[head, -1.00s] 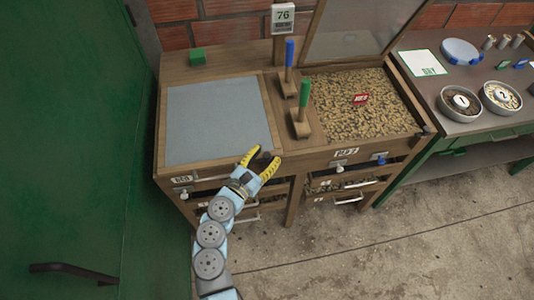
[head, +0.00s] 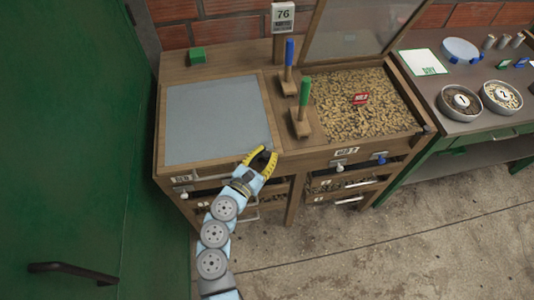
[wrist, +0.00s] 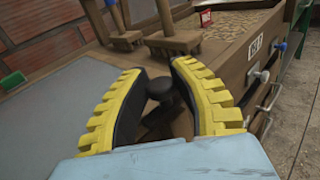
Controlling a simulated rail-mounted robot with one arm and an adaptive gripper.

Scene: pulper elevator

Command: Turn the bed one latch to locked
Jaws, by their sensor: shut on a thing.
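Bed one has a grey flat lid (head: 215,120) lying shut in its wooden frame. A dark round knob (wrist: 160,88), seemingly the bed one latch, sits at the right front corner of bed one. My gripper (head: 263,156) is at that corner, at the front edge of the frame. In the wrist view my gripper (wrist: 158,66) has its two yellow-backed fingers on either side of the knob, shut on it. The fingers hide the knob in the head view, and I cannot tell which way the latch points.
Bed two (head: 320,149) stands open on the right, full of tan pieces, its lid raised. A blue-handled tool (head: 289,60) and a green-handled tool (head: 304,95) stand on the divider. Drawers (head: 268,205) are below. A green door (head: 75,140) is on the left.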

